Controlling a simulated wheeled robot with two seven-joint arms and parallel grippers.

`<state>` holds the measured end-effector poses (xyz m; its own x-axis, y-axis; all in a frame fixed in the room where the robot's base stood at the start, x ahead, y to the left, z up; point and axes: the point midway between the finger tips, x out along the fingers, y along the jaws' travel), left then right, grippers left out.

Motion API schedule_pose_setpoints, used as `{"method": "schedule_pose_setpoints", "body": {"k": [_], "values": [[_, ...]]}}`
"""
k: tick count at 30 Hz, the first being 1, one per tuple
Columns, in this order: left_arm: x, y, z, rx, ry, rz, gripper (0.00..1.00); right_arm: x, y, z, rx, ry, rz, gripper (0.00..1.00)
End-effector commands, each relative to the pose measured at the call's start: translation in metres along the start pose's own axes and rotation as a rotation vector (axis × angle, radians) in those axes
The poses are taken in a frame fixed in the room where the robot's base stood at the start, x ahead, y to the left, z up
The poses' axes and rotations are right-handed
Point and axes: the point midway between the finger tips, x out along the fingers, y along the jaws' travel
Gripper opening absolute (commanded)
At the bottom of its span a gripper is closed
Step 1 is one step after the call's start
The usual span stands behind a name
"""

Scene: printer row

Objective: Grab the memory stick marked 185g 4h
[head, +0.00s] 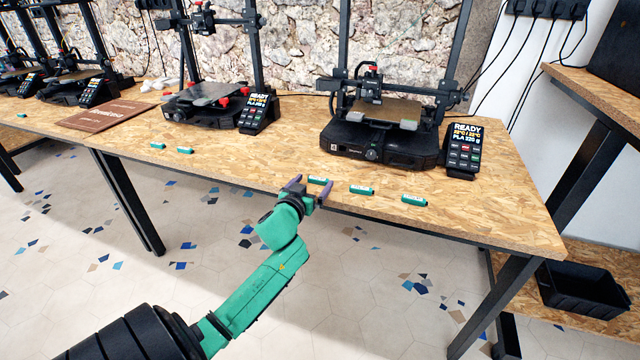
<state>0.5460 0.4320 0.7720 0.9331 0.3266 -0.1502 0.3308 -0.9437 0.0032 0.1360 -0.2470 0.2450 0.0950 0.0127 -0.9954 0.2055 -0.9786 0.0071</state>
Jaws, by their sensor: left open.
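Several small green memory sticks with white labels lie on the wooden table (480,205). One stick (320,181) lies just beyond my left gripper's fingers, one (361,190) a little to its right, and one (414,201) further right. Two more sticks lie to the left, one (158,146) and one beside it (185,150). Their label text is too small to read, so I cannot tell which is marked 185g 4h. My left gripper (308,189) is open at the table's front edge. My right gripper is not in view.
A 3D printer (375,140) with a display panel (464,150) stands behind the sticks. Another printer (205,98) and a brown board (107,115) are further left. A black bin (583,290) sits on a low shelf at right. The table's front right is clear.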

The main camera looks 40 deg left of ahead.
Motion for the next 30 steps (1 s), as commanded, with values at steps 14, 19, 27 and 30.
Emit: {"method": "schedule_pose_setpoints", "body": {"k": [14, 19, 27, 30], "values": [[0.037, 0.001, 0.002, 0.001, 0.001, 0.001, 0.77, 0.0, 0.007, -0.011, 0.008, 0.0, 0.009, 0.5], [0.037, 0.001, 0.002, 0.001, 0.0, 0.001, 0.25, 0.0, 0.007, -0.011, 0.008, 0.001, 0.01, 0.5], [0.036, 0.001, -0.001, 0.001, 0.0, 0.001, 0.25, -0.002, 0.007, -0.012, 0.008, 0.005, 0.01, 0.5], [0.035, 0.001, -0.012, 0.002, 0.002, 0.001, 0.25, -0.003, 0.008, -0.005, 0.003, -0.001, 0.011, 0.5]]}}
